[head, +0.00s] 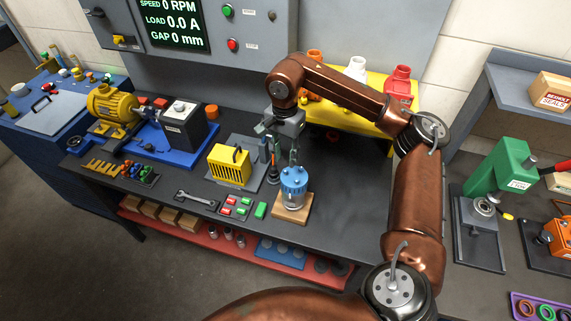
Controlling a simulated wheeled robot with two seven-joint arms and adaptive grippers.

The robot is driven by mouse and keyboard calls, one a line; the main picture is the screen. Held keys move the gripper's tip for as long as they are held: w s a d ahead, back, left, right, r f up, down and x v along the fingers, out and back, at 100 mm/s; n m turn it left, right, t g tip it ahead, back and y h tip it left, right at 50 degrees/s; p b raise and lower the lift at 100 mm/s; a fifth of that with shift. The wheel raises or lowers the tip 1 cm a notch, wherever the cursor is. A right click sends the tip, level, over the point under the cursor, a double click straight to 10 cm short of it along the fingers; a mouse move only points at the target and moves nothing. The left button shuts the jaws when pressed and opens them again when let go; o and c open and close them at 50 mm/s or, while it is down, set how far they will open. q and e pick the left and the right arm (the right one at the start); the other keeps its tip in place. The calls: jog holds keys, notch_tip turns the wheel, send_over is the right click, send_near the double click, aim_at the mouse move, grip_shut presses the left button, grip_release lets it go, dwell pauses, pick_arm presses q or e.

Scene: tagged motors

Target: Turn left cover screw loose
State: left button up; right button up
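A small blue-topped unit (294,178) with a clear or pale lower body stands upright on a wooden block (292,211) near the bench's front edge. Small fittings show on its blue cover, but the left cover screw is too small to make out. My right gripper (282,162) points down just above and slightly left of the cover. Its fingers look apart, with nothing clearly held between them. I cannot tell whether the right-hand finger touches the cover. A dark upright tool (273,176) stands just left of the unit, partly behind the gripper. My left gripper is out of view.
A wrench (197,199), a button tray (236,208) and a green block (261,210) lie in front. A yellow rack (372,88) stands behind my arm. Bench space right of the unit is clear.

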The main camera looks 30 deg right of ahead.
aim_at(285, 170)
notch_tip(285, 170, up, 7)
jog(key=shift+f, duration=0.2)
dwell(0.5)
